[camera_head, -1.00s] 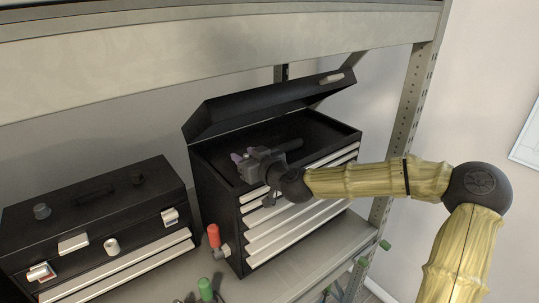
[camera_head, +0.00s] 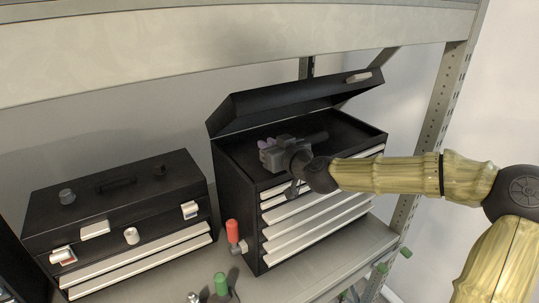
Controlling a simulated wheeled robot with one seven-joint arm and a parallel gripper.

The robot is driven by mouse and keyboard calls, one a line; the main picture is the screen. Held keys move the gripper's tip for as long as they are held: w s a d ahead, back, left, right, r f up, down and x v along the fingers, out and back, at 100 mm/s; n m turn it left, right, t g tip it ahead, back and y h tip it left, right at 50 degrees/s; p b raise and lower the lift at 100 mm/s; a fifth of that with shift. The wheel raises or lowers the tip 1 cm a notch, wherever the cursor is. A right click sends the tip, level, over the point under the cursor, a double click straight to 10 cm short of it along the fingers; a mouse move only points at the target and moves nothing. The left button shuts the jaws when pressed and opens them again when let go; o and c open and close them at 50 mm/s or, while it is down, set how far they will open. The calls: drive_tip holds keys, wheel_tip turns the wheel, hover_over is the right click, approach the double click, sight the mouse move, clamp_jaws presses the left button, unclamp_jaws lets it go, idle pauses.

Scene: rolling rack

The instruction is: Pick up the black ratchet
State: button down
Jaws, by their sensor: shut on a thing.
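The open-topped black tool chest (camera_head: 236,168) stands on the shelf with its lid raised. The ratchet's head and the grip itself are hidden by the gripper body. I cannot tell whether the ratchet touches the chest's floor.
The raised lid (camera_head: 290,102) stands close behind my gripper. A closed black toolbox (camera_head: 115,205) is at the left. A red-handled tool (camera_head: 233,232) and a green-capped item (camera_head: 221,284) are at the front. A rack post (camera_head: 440,120) rises at the right, and an upper shelf beam (camera_head: 200,50) crosses above.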

wheel_tip(320, 180, up, 4)
drive_tip(key=shift+r+b, duration=0.1)
drive_tip(key=shift+b, duration=0.5)
drive_tip(key=shift+s+d+r, duration=0.2)
drive_tip(key=f+b+v, duration=0.3)
drive_tip(key=v, duration=1.5)
drive_tip(key=shift+s+d+b, duration=0.3)
drive_tip(key=shift+s+d, duration=0.1)
drive_tip(key=shift+s, duration=0.15)
drive_tip(key=shift+s+r, duration=0.15)
